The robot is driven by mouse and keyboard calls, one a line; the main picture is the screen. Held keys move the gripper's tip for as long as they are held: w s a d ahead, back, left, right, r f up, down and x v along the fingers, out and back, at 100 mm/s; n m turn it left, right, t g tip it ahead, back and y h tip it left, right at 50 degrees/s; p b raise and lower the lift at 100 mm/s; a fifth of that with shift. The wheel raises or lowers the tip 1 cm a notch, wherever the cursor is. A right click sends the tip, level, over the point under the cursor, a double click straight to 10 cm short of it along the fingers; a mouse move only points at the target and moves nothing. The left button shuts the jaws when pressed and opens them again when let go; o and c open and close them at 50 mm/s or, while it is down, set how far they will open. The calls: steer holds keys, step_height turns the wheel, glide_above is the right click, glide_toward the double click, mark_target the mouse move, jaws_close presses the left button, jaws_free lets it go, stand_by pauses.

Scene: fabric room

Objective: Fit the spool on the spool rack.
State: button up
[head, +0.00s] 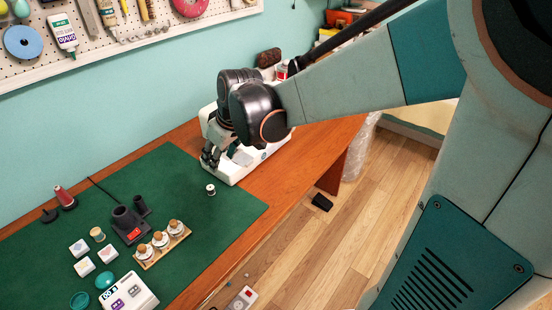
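A small pale spool with a dark middle (211,189) stands upright on the green mat, in front of the white sewing machine. A second, yellowish spool (97,234) stands farther left on the mat. A wooden rack (149,263) at the mat's front holds three small pale items with tan tops; I cannot tell whether these are spools or jars, or whether this is the spool rack. My gripper (210,160) points down above and behind the small pale spool, apart from it in the picture, against the sewing machine. Its fingers are small and dark, and their opening is unclear.
The white sewing machine (236,170) stands behind my gripper. A dark holder (128,224), a red cone (64,197), white blocks (84,267) and a white device with a display (130,292) crowd the left of the mat. The mat around the small pale spool is clear.

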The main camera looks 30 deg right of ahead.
steer(key=s+r+m+t, duration=0.1)
steer(key=s+r+m, duration=0.1)
steer(key=s, duration=0.7)
steer(key=s+a+r+m+t+h, duration=0.1)
steer(key=s+r+m, duration=0.1)
steer(key=s, duration=0.8)
steer(key=shift+s+a, duration=0.2)
steer(key=shift+s, duration=0.1)
steer(key=shift+o, duration=0.6)
